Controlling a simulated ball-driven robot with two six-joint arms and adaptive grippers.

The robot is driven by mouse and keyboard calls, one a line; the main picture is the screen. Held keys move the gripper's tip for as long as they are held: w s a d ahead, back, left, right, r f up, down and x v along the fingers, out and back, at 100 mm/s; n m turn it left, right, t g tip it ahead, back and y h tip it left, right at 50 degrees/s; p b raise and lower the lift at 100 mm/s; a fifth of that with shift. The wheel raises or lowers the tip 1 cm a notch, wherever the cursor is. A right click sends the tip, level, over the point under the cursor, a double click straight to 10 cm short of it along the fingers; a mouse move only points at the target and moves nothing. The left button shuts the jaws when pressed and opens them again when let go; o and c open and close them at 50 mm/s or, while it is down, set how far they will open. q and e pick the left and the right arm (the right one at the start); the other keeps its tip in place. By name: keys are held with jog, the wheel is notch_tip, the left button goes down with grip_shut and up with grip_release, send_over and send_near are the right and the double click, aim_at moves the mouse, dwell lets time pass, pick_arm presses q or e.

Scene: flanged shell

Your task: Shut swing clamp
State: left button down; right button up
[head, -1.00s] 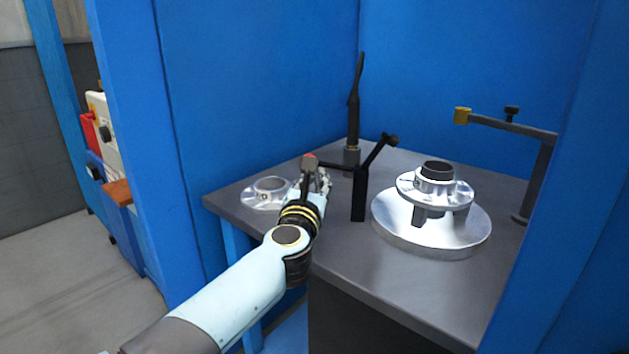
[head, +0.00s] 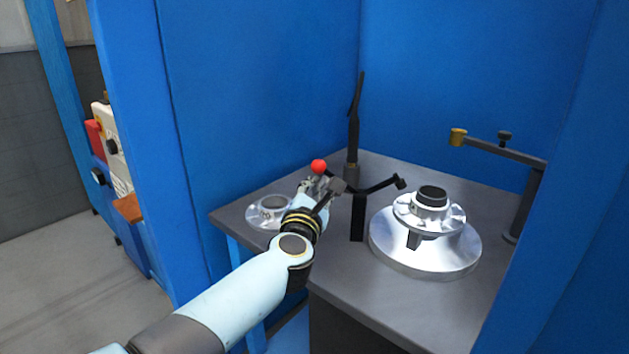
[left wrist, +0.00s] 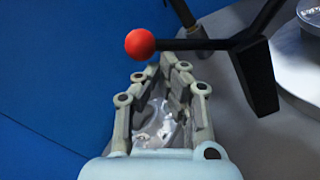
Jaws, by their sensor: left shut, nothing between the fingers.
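The swing clamp is a black post (head: 357,218) with a dark crossing bar and a red ball (head: 318,166) at its left end. Its other arm reaches right to a black tip (head: 400,182), beside the flanged shell and apart from it. The shiny flanged shell (head: 430,213) sits on a round metal base (head: 425,260). My left gripper (head: 326,186) is shut and empty, just in front of the ball. In the left wrist view the red ball (left wrist: 140,44) is just beyond the fingertips (left wrist: 170,66); I cannot tell whether they touch. My right gripper is not in view.
A second metal flange (head: 265,212) lies on the grey table (head: 345,270), left of my gripper. A tall dark rod (head: 354,130) stands behind the clamp. Blue walls enclose the back and sides.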

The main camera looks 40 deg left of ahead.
pick_arm(q)
jog(key=shift+w+d+r+m+p, duration=0.25)
jog(key=shift+d+r+m+p, duration=0.35)
jog(key=shift+m+p, duration=0.65)
jog(key=shift+w+d+r+m+p, duration=0.2)
jog(key=shift+d+r+m+p, duration=0.1)
jog(key=shift+r+m+p, duration=0.8)
jog(key=shift+w+d+r+m+p, duration=0.25)
jog(key=shift+d+r+m+p, duration=0.25)
jog(key=shift+m+p, duration=0.9)
jog(key=shift+r+h, duration=0.15)
jog(key=shift+h, duration=0.15)
